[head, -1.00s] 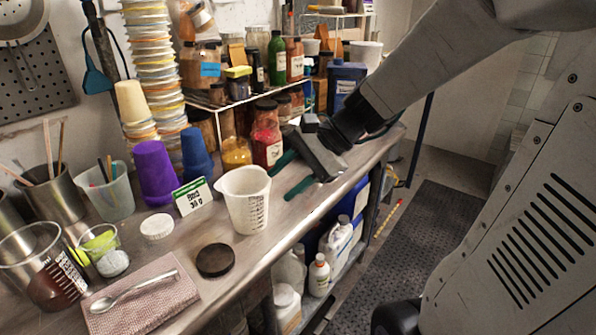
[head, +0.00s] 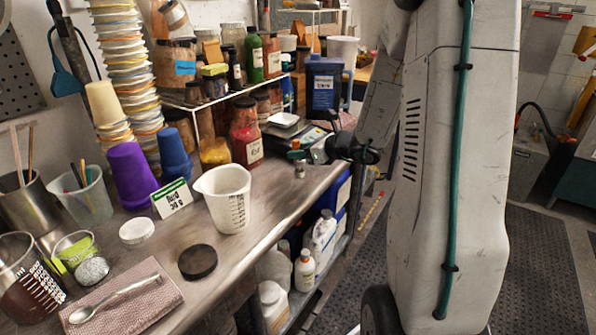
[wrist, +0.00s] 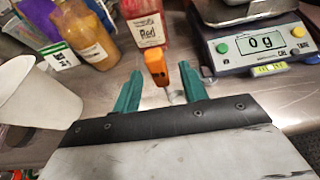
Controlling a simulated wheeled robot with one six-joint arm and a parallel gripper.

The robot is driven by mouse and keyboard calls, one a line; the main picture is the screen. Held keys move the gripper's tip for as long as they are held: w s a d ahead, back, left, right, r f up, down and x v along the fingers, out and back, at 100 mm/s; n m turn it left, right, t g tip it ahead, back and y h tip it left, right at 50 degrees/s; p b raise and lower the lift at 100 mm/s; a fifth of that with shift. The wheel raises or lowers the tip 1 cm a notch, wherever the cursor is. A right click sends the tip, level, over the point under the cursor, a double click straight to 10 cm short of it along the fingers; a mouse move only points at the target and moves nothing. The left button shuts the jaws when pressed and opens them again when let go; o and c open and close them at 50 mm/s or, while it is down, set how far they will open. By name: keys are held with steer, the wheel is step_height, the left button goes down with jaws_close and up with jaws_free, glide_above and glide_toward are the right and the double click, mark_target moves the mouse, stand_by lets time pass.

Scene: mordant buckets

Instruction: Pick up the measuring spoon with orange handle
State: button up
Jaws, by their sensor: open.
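The measuring spoon's orange handle (wrist: 156,67) shows between the green fingers of my gripper (wrist: 161,74) in the wrist view. A thin pale metal part shows below the handle, and the rest is hidden by my gripper. The fingers are open, one on each side, with visible gaps to the handle. In the head view my gripper (head: 299,156) is low over the far part of the steel counter. A small orange spot (head: 295,144) shows there, beside the green fingertips.
A digital scale (wrist: 262,42) reading 0 g stands right of the spoon. A red jar (wrist: 147,25) and a yellow jar (wrist: 88,35) stand behind. A white beaker (head: 227,198) stands nearer, left of my gripper. A black lid (head: 198,262) lies on the counter.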

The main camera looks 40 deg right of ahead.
mark_target(297, 141)
steer(key=shift+x, duration=1.1)
jaws_close()
steer(key=shift+r, duration=0.55)
steer(key=r, duration=0.1)
steer(key=s+r, duration=0.1)
steer(key=shift+s+r, duration=0.1)
steer(key=shift+r, duration=0.2)
steer(key=s+r, duration=0.1)
steer(key=s, duration=1.4)
steer(key=shift+d+r, duration=0.15)
steer(key=shift+d, duration=0.15)
